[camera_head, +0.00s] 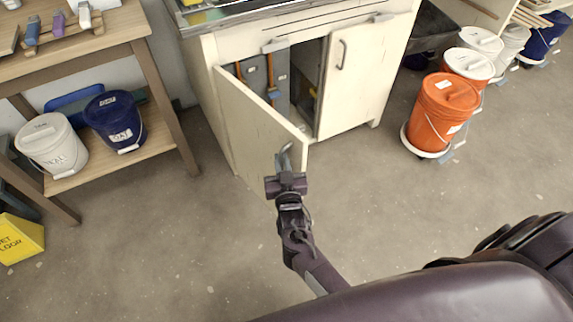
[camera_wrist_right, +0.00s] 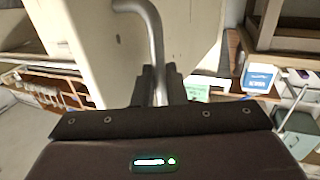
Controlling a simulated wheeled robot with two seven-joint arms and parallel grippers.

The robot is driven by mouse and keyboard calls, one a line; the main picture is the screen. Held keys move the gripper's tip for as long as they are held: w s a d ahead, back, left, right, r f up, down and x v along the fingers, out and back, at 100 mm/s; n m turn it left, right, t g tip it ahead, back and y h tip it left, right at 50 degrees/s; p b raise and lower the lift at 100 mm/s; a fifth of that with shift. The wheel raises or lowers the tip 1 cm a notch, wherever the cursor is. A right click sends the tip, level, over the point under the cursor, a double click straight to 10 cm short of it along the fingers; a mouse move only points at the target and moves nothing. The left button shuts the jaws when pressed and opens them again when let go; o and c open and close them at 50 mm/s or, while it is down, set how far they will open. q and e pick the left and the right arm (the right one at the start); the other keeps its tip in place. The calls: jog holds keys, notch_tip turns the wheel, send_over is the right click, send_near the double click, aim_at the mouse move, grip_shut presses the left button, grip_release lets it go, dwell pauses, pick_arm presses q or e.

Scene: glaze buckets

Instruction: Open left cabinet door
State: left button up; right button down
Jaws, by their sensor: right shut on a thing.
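The white cabinet (camera_head: 270,46) stands at the top middle of the head view. Its left door (camera_head: 255,122) is swung well out, and the inside with grey boxes (camera_head: 257,78) shows behind it. The right door (camera_head: 352,85) is closed. My right gripper (camera_head: 286,170) is at the outer face of the left door near its free edge. In the wrist view my right gripper (camera_wrist_right: 159,85) is shut on the grey bent bar handle (camera_wrist_right: 152,28) of this door (camera_wrist_right: 95,40). My left gripper is not in view.
An orange bucket (camera_head: 440,115) stands on a wheeled base right of the cabinet, with more buckets behind. A wooden table (camera_head: 110,42) with white and blue buckets on its lower shelf is at left. A yellow floor sign (camera_head: 18,238) stands lower left. Floor before the cabinet is clear.

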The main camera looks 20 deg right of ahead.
jog(key=c, duration=1.8)
grip_release()
jog(key=shift+w+a+r, duration=0.1)
jog(key=shift+w+r, duration=0.1)
jog(key=shift+o, duration=1.1)
jog(key=shift+f, duration=0.15)
jog(key=shift+s, duration=0.35)
jog(key=v, duration=0.7)
jog(key=shift+a, duration=0.1)
